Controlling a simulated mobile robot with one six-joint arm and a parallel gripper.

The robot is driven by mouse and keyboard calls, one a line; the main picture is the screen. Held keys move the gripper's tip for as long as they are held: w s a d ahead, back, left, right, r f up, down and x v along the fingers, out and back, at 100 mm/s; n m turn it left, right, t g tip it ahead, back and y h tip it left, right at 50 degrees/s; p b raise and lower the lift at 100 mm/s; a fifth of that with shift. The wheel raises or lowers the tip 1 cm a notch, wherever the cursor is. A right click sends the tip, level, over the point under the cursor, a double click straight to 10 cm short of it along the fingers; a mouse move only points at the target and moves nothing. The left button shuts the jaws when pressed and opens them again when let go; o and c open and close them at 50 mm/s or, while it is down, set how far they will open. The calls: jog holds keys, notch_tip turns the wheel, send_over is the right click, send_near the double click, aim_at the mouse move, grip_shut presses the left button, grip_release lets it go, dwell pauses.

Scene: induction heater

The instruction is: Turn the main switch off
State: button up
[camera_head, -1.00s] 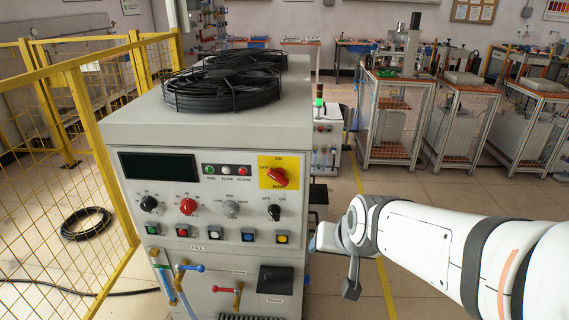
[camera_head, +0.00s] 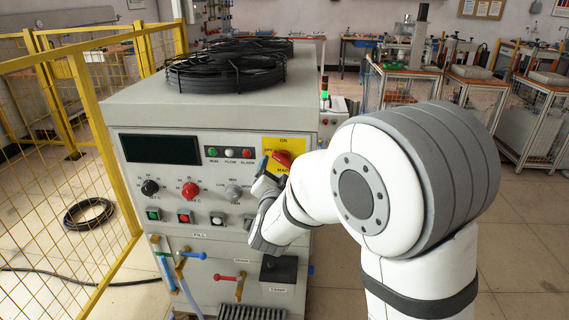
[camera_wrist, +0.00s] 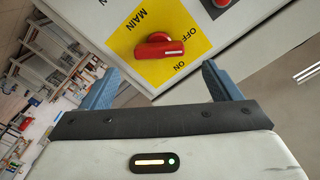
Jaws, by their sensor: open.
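The main switch is a red knob (camera_wrist: 160,47) on a yellow plate (camera_wrist: 187,24) marked MAIN, OFF and ON in the wrist view. Its handle lies roughly crosswise there; I cannot tell surely which mark it points to. In the head view the red knob (camera_head: 283,157) is at the panel's upper right, partly hidden by my arm. My gripper (camera_wrist: 161,72) is open and empty, its blue fingers spread wider than the knob. The knob shows beyond and between the fingertips, apparently without contact. In the head view my gripper (camera_head: 272,172) is close in front of the yellow plate.
The grey heater cabinet (camera_head: 130,100) carries a display, lamps, several knobs and buttons. Below are valves with blue (camera_head: 192,255) and red (camera_head: 224,278) handles. A yellow mesh fence (camera_head: 60,180) stands on the left. Black cable coils (camera_head: 225,72) lie on top.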

aim_at(284, 162)
jog(key=w, duration=0.6)
jog(key=shift+w+d+p, duration=0.15)
jog(key=shift+d+p, duration=0.05)
jog(key=shift+p, duration=0.1)
jog(key=shift+c, duration=0.2)
jog(key=c, duration=0.9)
jog(key=shift+d+f, duration=0.1)
jog(key=shift+d, duration=0.05)
jog(key=shift+c, duration=0.2)
